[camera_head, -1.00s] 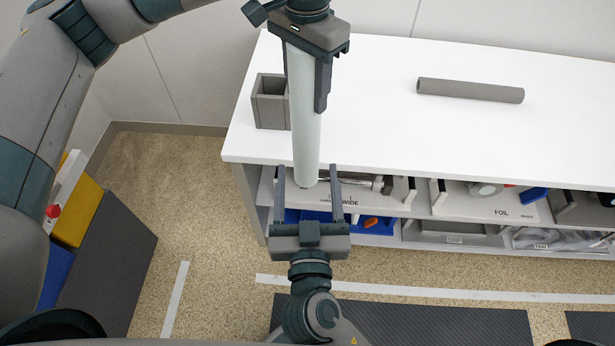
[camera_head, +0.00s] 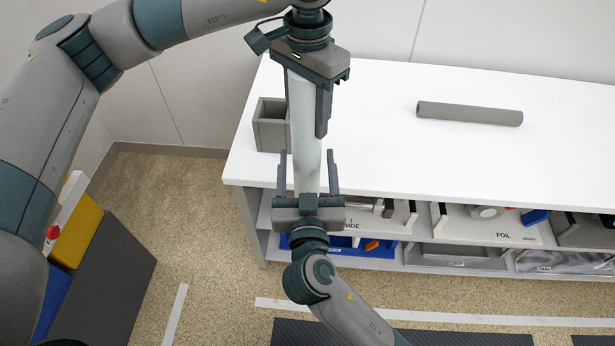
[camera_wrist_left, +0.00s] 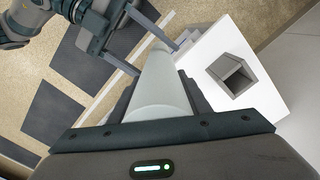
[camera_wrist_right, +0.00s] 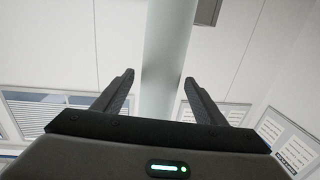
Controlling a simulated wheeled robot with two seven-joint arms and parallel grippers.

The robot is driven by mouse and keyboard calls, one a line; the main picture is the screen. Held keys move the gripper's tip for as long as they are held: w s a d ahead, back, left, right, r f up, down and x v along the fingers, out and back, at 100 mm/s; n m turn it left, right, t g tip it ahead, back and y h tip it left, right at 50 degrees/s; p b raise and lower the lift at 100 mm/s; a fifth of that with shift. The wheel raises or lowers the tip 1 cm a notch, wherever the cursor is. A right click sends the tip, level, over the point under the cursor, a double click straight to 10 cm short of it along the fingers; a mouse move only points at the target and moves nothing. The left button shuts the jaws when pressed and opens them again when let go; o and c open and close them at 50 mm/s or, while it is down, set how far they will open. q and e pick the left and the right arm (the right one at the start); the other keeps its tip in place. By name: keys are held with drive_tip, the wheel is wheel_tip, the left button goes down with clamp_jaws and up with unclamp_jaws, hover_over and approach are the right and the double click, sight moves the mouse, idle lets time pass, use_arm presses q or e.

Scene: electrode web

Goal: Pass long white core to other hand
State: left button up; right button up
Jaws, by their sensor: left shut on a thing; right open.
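The long white core (camera_head: 306,125) is a pale tube that hangs nearly upright in the head view. My left gripper (camera_head: 322,118) is shut on its upper part. My right gripper (camera_head: 307,168) is open, with one finger on each side of the core's lower part; I cannot tell whether they touch it. In the right wrist view the core (camera_wrist_right: 166,60) passes between the spread fingers (camera_wrist_right: 160,98), with gaps on both sides. In the left wrist view the core (camera_wrist_left: 163,85) runs away from my left gripper toward my right one.
A white table (camera_head: 400,170) stands behind, with a grey tube (camera_head: 470,113) lying on it. A grey open box (camera_head: 270,128) stands at its left edge, close to the core. Shelves below hold labelled bins (camera_head: 500,227). A yellow and blue stand (camera_head: 78,237) is at the left.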

drive_tip(key=shift+w, duration=1.05)
drive_tip(key=c, duration=1.4)
use_arm(q)
drive_tip(key=o, duration=1.1)
use_arm(e)
drive_tip(key=shift+o, duration=0.2)
drive_tip(key=shift+r, duration=0.1)
use_arm(q)
drive_tip(key=shift+r, duration=0.2)
wheel_tip(320, 180, up, 12)
drive_tip(key=shift+f, duration=0.15)
